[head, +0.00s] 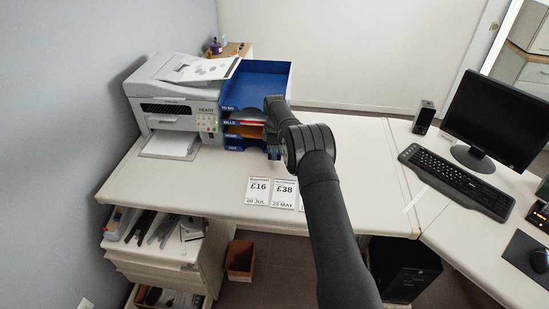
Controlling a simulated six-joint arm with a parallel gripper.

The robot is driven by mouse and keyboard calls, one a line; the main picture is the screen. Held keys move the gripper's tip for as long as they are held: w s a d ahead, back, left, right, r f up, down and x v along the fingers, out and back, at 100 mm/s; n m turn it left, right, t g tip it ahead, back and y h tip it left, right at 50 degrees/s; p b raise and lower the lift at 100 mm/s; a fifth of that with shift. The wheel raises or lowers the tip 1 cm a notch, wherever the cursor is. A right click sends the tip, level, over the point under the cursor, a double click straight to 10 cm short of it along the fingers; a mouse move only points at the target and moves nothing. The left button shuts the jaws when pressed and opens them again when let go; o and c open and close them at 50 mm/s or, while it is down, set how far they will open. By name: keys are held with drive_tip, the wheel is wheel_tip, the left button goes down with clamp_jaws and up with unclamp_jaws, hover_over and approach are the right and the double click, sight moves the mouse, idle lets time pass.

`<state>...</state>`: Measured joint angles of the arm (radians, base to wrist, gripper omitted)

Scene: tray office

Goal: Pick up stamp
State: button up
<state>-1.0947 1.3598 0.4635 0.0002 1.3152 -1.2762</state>
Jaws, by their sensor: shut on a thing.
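My gripper (272,141) is in front of the right side of the blue letter tray stack (279,92), above the desk. It is seen from behind and above, and my wrist covers most of it. It is shut on a small dark blue thing (274,153) at its tip. Too little of this thing shows to tell for certain whether it is the stamp. No other stamp can be made out clearly on the desk.
A printer (173,98) stands left of the trays. A small purple item (216,46) stands behind it. Price cards (257,191) lie near the desk's front edge. A keyboard (455,180) and monitor (497,120) are at right. The desk's left front (160,188) is clear.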

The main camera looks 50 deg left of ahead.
drive_tip(key=w+d+r, duration=0.5)
drive_tip(key=d+r, duration=0.1)
drive_tip(key=d, duration=0.4)
drive_tip(key=shift+w+r, duration=0.3)
drive_tip(key=shift+w, duration=0.1)
drive_tip(key=o, duration=0.4)
drive_tip(key=shift+c, duration=1)
drive_tip(key=n, duration=0.9)
approach(284, 197)
drive_tip(key=shift+f, duration=2.6)
